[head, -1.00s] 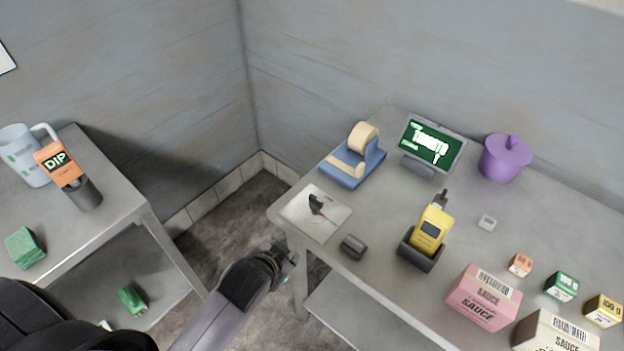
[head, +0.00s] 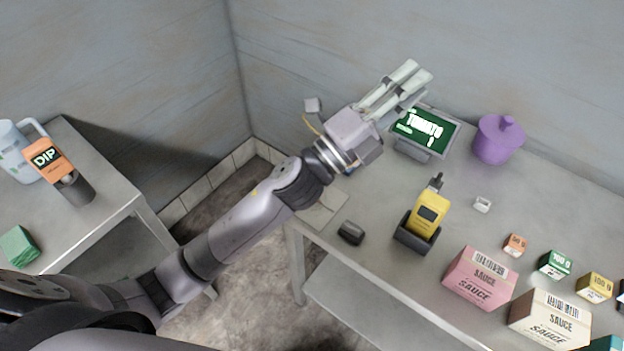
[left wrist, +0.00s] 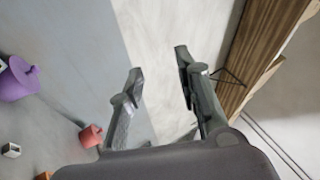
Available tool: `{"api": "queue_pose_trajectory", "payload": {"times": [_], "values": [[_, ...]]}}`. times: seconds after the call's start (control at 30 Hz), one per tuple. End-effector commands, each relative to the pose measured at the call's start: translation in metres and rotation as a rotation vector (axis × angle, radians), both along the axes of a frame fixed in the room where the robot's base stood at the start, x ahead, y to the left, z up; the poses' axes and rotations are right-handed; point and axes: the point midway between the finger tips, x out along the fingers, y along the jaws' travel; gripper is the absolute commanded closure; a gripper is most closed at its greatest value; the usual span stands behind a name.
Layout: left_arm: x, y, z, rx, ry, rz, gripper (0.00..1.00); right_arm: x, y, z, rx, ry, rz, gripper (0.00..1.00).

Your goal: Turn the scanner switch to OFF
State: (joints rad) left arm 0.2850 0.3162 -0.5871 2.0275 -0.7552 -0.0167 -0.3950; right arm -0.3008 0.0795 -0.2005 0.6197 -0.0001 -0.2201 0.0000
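The yellow scanner (head: 429,214) stands tilted in a dark cradle (head: 416,238) on the right-hand table. I cannot make out its switch. My left gripper (head: 420,70) is raised above and behind the scanner, near the top of the display with the green screen (head: 424,129), well apart from the scanner. Its fingers are spread and empty, also in the left wrist view (left wrist: 160,65). The scanner does not clearly show in the left wrist view. My right gripper is not in view.
A purple lidded pot (head: 497,141) stands right of the display. A small white block (head: 482,205), a pink sauce box (head: 480,279), a cream sauce box (head: 549,321) and several small boxes lie to the right. A dark grey object (head: 351,232) sits left of the cradle.

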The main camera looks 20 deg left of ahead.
Motion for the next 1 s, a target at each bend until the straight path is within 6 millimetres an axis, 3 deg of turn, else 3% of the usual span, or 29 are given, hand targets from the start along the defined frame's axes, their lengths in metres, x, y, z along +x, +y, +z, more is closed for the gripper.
{"api": "queue_pose_trajectory", "payload": {"times": [0.03, 0.13, 0.23, 0.33, 0.47, 0.6, 0.7, 0.8, 0.9, 1.0], "values": [[-0.015, -0.027, 0.018, 0.12, -0.17, -0.078, 0.69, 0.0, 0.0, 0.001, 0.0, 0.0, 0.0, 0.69], [-0.052, -0.071, 0.024, 0.367, -0.488, -0.237, 0.69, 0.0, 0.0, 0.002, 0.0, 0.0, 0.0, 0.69], [-0.083, -0.098, 0.001, 0.634, -0.781, -0.401, 0.69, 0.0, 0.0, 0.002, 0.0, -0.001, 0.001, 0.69], [-0.097, -0.099, -0.04, 0.922, -1.035, -0.575, 0.69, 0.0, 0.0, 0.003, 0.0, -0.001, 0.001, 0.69], [-0.084, -0.058, -0.098, 1.322, -1.278, -0.828, 0.69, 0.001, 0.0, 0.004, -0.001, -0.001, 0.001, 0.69], [-0.046, 0.025, -0.129, 1.733, -1.377, -1.117, 0.69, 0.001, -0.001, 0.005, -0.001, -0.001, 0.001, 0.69], [-0.023, 0.083, -0.127, 1.955, -1.352, -1.29, 0.69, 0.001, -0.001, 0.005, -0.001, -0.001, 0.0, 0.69], [-0.01, 0.124, -0.118, 2.095, -1.298, -1.413, 0.69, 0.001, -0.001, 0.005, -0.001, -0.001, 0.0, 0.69], [-0.005, 0.145, -0.112, 2.161, -1.258, -1.477, 0.69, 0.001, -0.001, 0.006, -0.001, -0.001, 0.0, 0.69], [-0.004, 0.15, -0.115, 2.175, -1.246, -1.497, 0.69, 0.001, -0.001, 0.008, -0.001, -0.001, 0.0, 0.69]]}}
